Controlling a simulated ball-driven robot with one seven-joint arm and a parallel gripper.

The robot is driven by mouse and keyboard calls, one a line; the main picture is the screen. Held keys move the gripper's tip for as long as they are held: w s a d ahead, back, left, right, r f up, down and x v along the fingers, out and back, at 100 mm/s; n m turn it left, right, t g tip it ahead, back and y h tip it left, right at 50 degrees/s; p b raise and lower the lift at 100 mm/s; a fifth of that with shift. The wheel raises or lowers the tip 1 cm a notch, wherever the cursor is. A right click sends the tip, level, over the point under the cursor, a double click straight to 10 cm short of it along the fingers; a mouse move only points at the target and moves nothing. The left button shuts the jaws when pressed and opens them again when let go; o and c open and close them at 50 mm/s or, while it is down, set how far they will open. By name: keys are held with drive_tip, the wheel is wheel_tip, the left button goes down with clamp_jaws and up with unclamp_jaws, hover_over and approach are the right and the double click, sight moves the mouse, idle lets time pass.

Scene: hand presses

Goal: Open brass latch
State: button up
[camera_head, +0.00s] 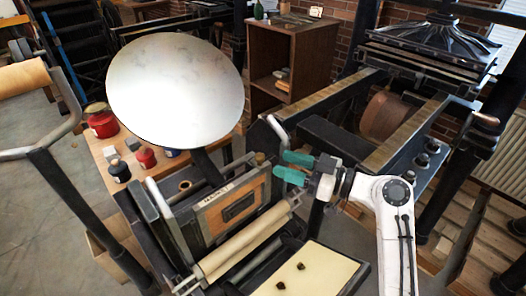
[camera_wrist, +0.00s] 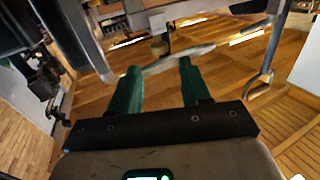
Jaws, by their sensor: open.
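My gripper (camera_head: 280,166) has two green fingers and is open, beside a small hand press with a round pale disc (camera_head: 175,90). It points left, close to a grey curved lever (camera_head: 277,128) on that press. In the wrist view my gripper (camera_wrist: 157,70) has its fingers apart, with a pale, blurred bar (camera_wrist: 178,59) across just beyond the tips. I cannot tell whether the fingers touch the bar. I cannot make out a brass latch for sure in either view.
The press has a framed wooden panel (camera_head: 232,206), a cream roller (camera_head: 242,244) and a cream-topped bed (camera_head: 318,272) with dark knobs. Red tins (camera_head: 101,121) stand on a wooden table at left. A large black press (camera_head: 425,60) is at right.

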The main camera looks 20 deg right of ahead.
sight(262, 156)
drive_tip(key=p+x, duration=0.1)
drive_tip(key=x, duration=0.7)
drive_tip(key=shift+s, duration=0.1)
clamp_jaws()
